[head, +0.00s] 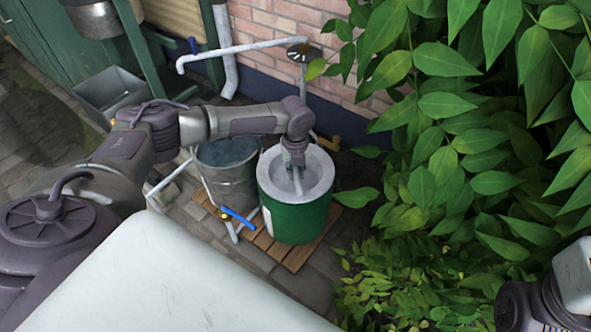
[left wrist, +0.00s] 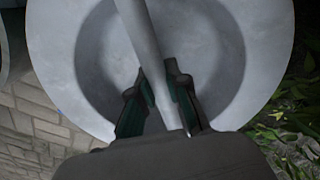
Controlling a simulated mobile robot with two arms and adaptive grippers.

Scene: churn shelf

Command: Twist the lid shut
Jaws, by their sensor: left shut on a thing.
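The green churn (head: 292,217) stands upright on a wooden slatted stand. Its pale grey lid (head: 322,172) sits on top as a round, dished disc with a bar across it; the lid also fills much of the left wrist view (left wrist: 92,62). My left gripper (head: 296,166) comes down onto the lid from above. In the left wrist view, its two dark fingers (left wrist: 160,104) are closed on either side of the lid's bar. The join between lid and churn is too small to judge. At the lower right only part of my right arm shows, with its gripper out of frame.
A metal bucket (head: 228,172) stands close to the left of the churn, with a blue-handled tap (head: 238,218) in front. The wooden stand (head: 262,243) rests on paving. Leafy plants (head: 440,150) crowd the right, and a brick wall (head: 285,50) with pipes stands behind.

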